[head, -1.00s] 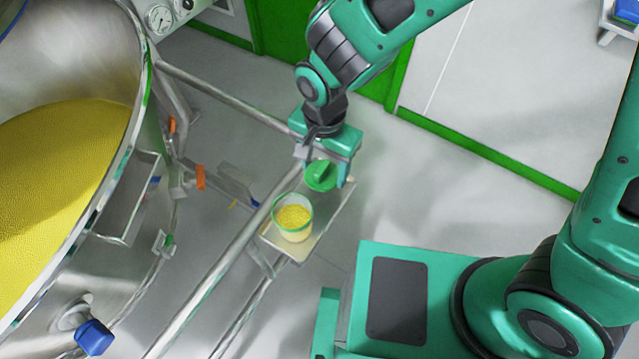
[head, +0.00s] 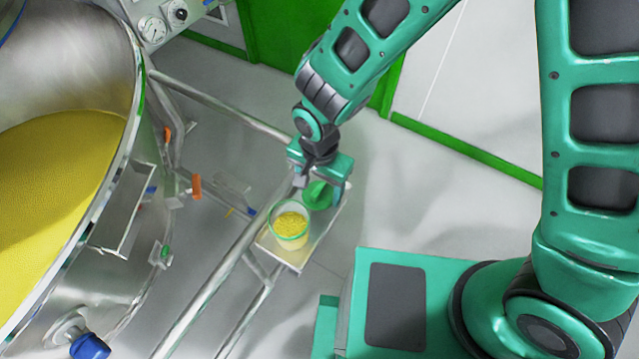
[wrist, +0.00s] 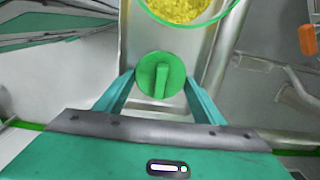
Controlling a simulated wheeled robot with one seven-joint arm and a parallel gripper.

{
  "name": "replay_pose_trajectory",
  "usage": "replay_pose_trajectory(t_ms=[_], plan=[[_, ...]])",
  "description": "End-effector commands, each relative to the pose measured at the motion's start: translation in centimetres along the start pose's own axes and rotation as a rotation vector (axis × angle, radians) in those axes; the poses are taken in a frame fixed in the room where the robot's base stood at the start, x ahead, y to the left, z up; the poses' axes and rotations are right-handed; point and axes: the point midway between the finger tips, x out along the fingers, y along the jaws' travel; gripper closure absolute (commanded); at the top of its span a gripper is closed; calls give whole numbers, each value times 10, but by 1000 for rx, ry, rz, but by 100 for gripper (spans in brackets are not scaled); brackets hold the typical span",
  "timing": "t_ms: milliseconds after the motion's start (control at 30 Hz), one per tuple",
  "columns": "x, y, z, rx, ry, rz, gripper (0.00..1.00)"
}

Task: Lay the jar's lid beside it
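The jar (head: 290,230) is clear with a green rim and holds yellow granules. It stands open and upright on a small metal tray (head: 296,258); part of it shows at the top of the wrist view (wrist: 190,18). The round green lid (head: 318,196), with a raised bar across its top, is beside the jar on the far side. My gripper (wrist: 160,78) has a finger at either side of the lid's rim and appears to hold it, bar upward, over the tray. Whether the lid's underside touches the tray is hidden.
A large steel vessel (head: 120,100) with yellow granules fills the left. Metal rails (head: 215,283) run beside the tray, and orange handles (head: 196,186) stick out near the vessel. The tray is narrow, with little bare surface around the jar and lid.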

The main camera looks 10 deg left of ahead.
Motion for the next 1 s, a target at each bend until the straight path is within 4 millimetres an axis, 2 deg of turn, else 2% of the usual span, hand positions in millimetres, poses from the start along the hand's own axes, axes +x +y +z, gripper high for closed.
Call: replay_pose_trajectory(t_ms=[333,467,1000], plan=[[-1,0,0,0,0,0,31],[-9,0,0,1,0,-1,31],[-100,0,-1,2,1,-3,31]])
